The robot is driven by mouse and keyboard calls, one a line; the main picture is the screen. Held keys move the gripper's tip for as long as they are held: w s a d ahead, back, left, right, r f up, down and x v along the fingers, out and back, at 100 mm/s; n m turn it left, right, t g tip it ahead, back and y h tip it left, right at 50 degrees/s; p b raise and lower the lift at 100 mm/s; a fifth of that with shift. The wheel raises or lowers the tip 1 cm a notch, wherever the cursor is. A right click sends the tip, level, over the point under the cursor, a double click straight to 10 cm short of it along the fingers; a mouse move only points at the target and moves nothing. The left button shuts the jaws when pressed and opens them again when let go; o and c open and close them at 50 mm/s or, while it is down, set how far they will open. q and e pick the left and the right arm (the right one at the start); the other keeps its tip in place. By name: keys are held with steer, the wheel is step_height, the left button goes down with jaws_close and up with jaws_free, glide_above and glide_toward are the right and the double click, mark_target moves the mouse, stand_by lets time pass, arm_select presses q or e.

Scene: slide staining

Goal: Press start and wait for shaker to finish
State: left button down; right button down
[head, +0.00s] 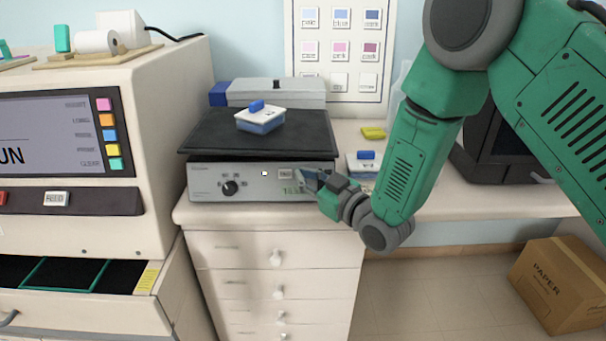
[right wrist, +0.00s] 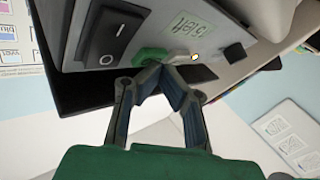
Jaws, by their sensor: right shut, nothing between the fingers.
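The shaker has a black top plate (head: 205,130) and a grey front panel (head: 205,184) with a dark knob (head: 230,188) and a small lit yellow light (head: 264,173). A blue dish with a white lid and blue handle (head: 260,119) sits on the plate. My right gripper (head: 303,178) is shut and empty at the right part of the panel. In the right wrist view its fingertips (right wrist: 160,70) are at the green button (right wrist: 150,56), beside the green start label (right wrist: 185,24). I cannot tell whether they touch it. A black rocker switch (right wrist: 112,36) is nearby. My left gripper is out of view.
A large cream machine with a screen (head: 60,135) stands close on the left, its drawer (head: 150,282) open. Another blue-handled dish (head: 363,165) stands right of the shaker, behind my right arm. A cardboard box (head: 560,285) is on the floor at right.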

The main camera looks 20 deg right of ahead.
steer(key=shift+s+a+r, duration=0.2)
steer(key=shift+s+r, duration=0.05)
steer(key=shift+s, duration=0.4)
steer(key=s, duration=0.1)
steer(key=s+a+r+p, duration=0.1)
steer(key=s, duration=0.1)
steer(key=s+r+p, duration=0.1)
steer(key=shift+s+a, duration=0.15)
steer(key=shift+s, duration=0.05)
